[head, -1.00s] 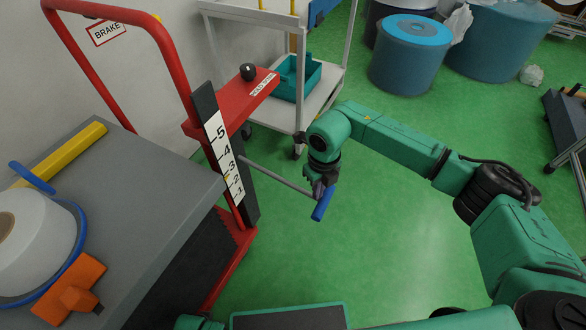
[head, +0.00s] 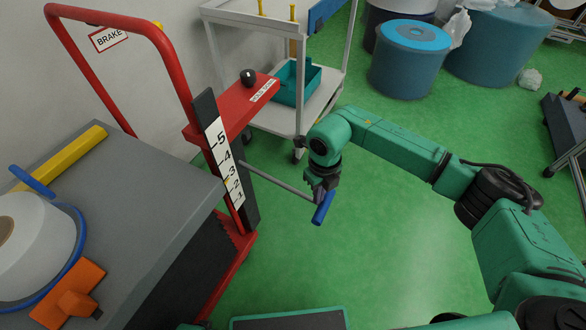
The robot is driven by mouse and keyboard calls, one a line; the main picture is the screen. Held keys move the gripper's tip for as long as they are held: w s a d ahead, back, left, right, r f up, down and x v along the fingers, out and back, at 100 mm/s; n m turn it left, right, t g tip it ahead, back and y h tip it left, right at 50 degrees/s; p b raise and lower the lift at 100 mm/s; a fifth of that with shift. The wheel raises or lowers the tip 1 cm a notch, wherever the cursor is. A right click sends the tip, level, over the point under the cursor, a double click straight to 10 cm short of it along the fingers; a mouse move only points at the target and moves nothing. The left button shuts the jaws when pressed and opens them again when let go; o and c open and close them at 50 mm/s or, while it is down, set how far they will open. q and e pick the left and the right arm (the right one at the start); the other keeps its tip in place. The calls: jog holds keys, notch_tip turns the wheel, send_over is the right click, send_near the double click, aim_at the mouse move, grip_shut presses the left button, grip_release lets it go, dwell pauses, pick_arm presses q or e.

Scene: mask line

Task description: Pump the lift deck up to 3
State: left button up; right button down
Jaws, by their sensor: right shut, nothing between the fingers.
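The lift deck (head: 165,178) is a grey platform at left, bearing a white roll and a yellow bar. A white scale (head: 226,165) numbered 1 to 5 stands on the mast beside it. A small yellow mark (head: 226,181) shows at the scale's left edge around 2 to 3; exactly where is too small to tell. The pump lever (head: 278,182) sticks out right from the mast, ending in a blue grip (head: 323,207). My right gripper (head: 322,194) points down at the blue grip, shut with nothing between its fingers, seemingly against it. My left gripper is out of view.
A red arm with a black knob (head: 248,77) juts from the mast above the lever. A red handle frame has a BRAKE sign (head: 109,38). A white cart (head: 325,100) with a teal bin stands behind. Green floor (head: 400,230) is clear below my right arm.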

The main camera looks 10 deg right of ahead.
notch_tip(320, 180, up, 5)
jog(key=p, duration=0.3)
jog(key=shift+d, duration=0.1)
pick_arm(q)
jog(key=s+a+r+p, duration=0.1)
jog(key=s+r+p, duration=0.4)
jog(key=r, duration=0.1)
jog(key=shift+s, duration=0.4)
pick_arm(e)
notch_tip(320, 180, up, 8)
jog(key=shift+s+d+f, duration=0.15)
jog(key=shift+d+f, duration=0.05)
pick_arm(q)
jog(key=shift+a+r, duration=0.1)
